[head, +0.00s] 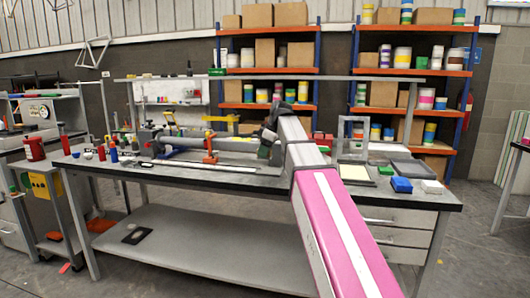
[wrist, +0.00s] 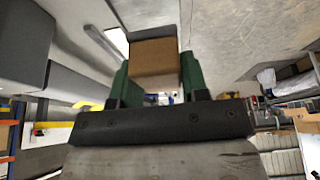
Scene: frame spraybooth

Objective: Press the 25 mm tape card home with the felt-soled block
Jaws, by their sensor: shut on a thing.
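My gripper (wrist: 154,72) shows in the wrist view with its two green fingers shut on a brown, box-shaped block (wrist: 155,58). A greyish layer covers the block's upper part in that view; I cannot tell whether it is felt. In the head view my gripper (head: 267,146) is over the middle of the workbench, at the right end of a long grey tube fixture (head: 215,144). The arm hides part of the bench there, and the block cannot be made out. I cannot pick out the 25 mm tape card in either view. Contact under the block is hidden.
The workbench (head: 250,181) carries small red and blue bottles at left. The bench's front strip is mostly clear.

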